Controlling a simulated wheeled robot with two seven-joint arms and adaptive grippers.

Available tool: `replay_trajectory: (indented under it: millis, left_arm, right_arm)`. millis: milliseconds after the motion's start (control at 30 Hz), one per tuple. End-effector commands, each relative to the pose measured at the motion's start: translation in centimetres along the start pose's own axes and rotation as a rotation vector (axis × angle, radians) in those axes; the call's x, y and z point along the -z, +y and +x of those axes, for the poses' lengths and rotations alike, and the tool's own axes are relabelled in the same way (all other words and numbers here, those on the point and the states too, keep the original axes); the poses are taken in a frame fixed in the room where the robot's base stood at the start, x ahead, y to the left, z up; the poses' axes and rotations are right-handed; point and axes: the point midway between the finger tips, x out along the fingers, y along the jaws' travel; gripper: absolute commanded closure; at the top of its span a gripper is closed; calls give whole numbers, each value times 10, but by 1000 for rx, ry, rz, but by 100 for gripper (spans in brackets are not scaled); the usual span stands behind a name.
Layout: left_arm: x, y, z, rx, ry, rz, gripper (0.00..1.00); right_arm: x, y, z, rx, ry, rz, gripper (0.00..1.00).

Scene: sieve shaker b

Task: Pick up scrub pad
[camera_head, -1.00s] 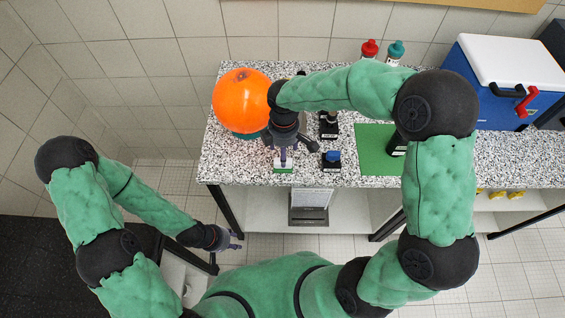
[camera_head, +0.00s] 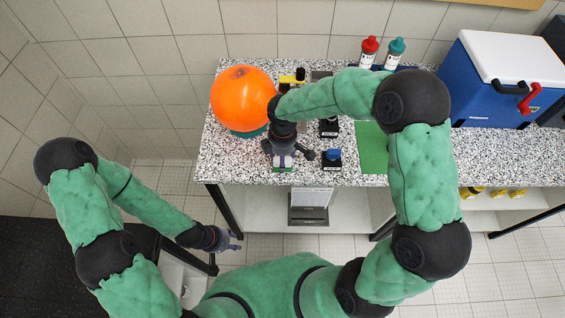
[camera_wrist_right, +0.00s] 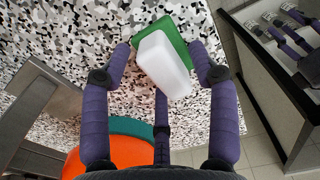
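The scrub pad is a green slab with a white block on it. It lies on the speckled worktop (camera_head: 225,160) near the front edge. In the right wrist view the scrub pad (camera_wrist_right: 163,65) lies between the spread purple fingers of my right gripper (camera_wrist_right: 160,52), a finger on each side and a third behind. In the head view the scrub pad (camera_head: 283,168) is mostly hidden under my right gripper (camera_head: 283,158). My right gripper is open over it, with no clear contact. My left gripper (camera_head: 238,241) is empty, fingers apart, low in front of the worktop.
An orange dome (camera_head: 241,95) on a teal base stands left of my right gripper. A blue-topped black item (camera_head: 332,158) sits close on its right.

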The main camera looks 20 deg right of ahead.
Motion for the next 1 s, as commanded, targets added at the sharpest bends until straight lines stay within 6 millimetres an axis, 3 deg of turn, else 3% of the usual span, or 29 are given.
replay_trajectory:
  millis: [33, 133, 167, 667, 900, 1000]
  left_arm:
    - [0, 0, 0, 0, 0, 0, 60]
    - [0, 0, 0, 0, 0, 0, 60]
    - [0, 0, 0, 0, 0, 0, 60]
    - [0, 0, -1, 0, 0, 0, 60]
    - [0, 3, -7, 0, 0, 0, 60]
    - [0, 4, -11, 0, 0, 0, 60]
  right_arm:
    - [0, 0, 0, 0, 0, 0, 62]
    - [0, 0, 0, 0, 0, 0, 90]
    - [0, 0, 0, 1, 0, 0, 95]
    - [0, 0, -6, 0, 0, 0, 95]
    - [0, 0, -34, -2, 1, -1, 95]
    - [0, -14, -50, -3, 1, -2, 96]
